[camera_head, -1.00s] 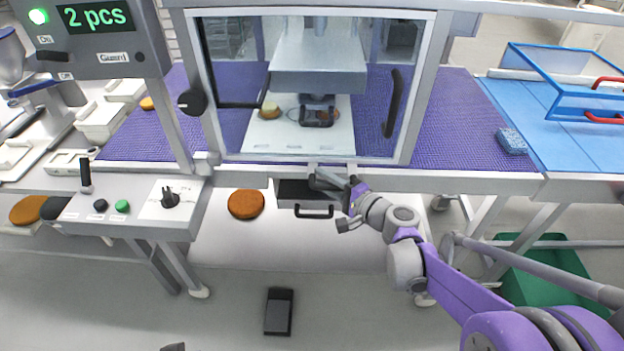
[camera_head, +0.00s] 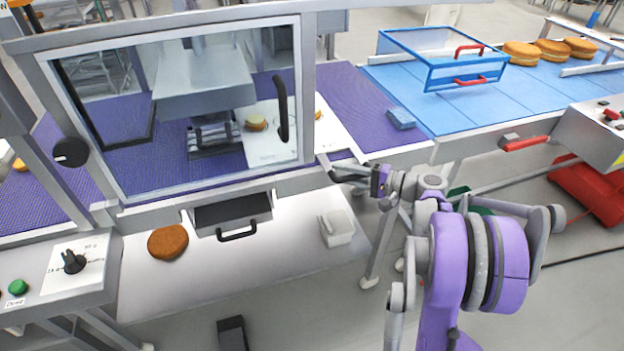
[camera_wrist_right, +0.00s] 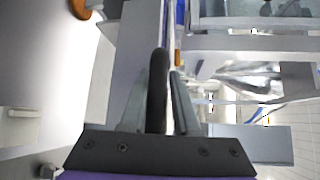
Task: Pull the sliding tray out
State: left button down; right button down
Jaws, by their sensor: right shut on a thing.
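The sliding tray is a white plate (camera_head: 340,133) on the purple mat. Part of it lies behind the glass guard, and its right part sticks out past the guard's right post. A pale-topped round (camera_head: 256,122) sits on it, and another is mostly hidden by the post. My right gripper (camera_head: 347,172) is at the tray's front side, right of the guard. In the right wrist view its fingers are shut on a black handle bar (camera_wrist_right: 157,88). My left gripper is out of view.
The glass guard (camera_head: 110,130) is down, with a dark press fixture (camera_head: 213,136) behind it. A grey drawer (camera_head: 232,212) and a brown round (camera_head: 168,242) are below. A blue sponge (camera_head: 401,118) and blue-framed cover (camera_head: 440,60) stand to the right.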

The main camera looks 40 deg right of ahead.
jog(key=s+d, duration=0.1)
jog(key=d, duration=0.4)
jog(key=s+d, duration=0.2)
jog(key=d, duration=0.3)
jog(key=s+d, duration=0.1)
jog(key=d, duration=0.3)
jog(key=shift+s+d+f, duration=0.3)
jog(key=shift+d, duration=0.1)
jog(key=c, duration=0.9)
grip_release()
jog(key=shift+d, duration=0.1)
jog(key=shift+c, duration=0.2)
jog(key=shift+o, duration=0.9)
jog(key=shift+d+p, duration=0.15)
jog(key=shift+p, duration=0.15)
jog(key=shift+r, duration=0.1)
jog(key=v, duration=1)
jog(key=shift+s+d, duration=0.2)
jog(key=shift+s, duration=0.15)
